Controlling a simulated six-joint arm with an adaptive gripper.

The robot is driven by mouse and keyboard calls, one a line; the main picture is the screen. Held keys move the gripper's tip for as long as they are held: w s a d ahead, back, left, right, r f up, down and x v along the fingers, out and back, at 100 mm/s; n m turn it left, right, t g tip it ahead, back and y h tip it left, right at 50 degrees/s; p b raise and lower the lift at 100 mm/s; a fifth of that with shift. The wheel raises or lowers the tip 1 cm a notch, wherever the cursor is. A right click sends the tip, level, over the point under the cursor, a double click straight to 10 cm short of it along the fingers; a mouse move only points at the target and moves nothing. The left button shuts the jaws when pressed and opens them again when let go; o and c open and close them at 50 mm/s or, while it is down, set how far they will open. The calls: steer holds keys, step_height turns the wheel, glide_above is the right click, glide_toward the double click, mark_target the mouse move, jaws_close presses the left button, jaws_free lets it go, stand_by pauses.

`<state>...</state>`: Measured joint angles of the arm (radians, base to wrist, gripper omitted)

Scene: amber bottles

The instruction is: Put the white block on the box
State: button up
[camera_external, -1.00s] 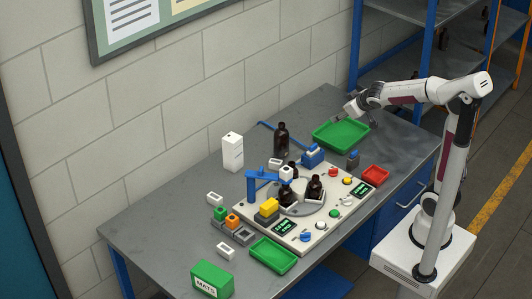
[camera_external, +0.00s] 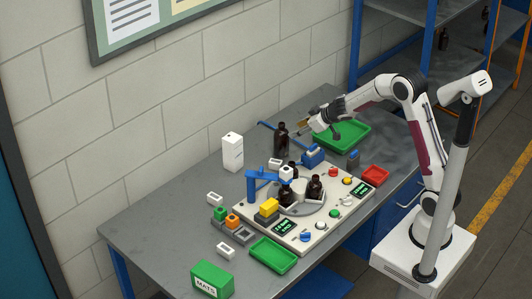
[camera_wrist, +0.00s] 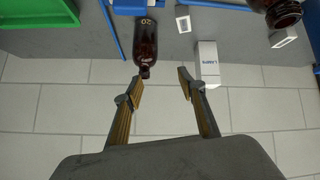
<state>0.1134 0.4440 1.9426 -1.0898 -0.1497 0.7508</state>
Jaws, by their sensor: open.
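My gripper (camera_external: 302,128) is open and empty, in the air near a tall amber bottle (camera_external: 281,140). In the wrist view its two fingers (camera_wrist: 160,78) are spread apart, with that bottle (camera_wrist: 146,45) just beyond the left one. A white hollow block (camera_external: 275,163) lies on the table in front of the bottle; it also shows in the wrist view (camera_wrist: 183,20). Other white blocks lie at the left (camera_external: 214,198) and front left (camera_external: 225,250). A white box (camera_external: 232,152) stands upright by the wall, labelled in the wrist view (camera_wrist: 208,62). A green box (camera_external: 212,280) marked MATS sits at the front left corner.
A machine panel (camera_external: 300,240) with a turntable, amber bottles and a blue arm (camera_external: 262,175) fills the middle. Green trays stand at the back (camera_external: 350,130) and front (camera_external: 273,256), a red tray (camera_external: 375,175) at right. Colored blocks (camera_external: 220,213) lie left of the panel.

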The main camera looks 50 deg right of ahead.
mark_target(275, 161)
steer(key=a+f+y, duration=0.1)
steer(key=f, duration=0.2)
steer(key=w+a+f+n+g+y, duration=0.1)
steer(key=f, duration=0.3)
steer(key=w+a+f+y, duration=0.1)
steer(key=a+f, duration=0.1)
steer(key=f, duration=0.1)
steer(key=shift+w+f, duration=0.2)
steer(key=shift+f, duration=0.15)
steer(key=shift+a, duration=0.1)
steer(key=shift+x, duration=1.25)
steer(key=shift+f, duration=0.1)
steer(key=shift+x, duration=2.55)
steer(key=shift+s+f, duration=0.15)
jaws_close()
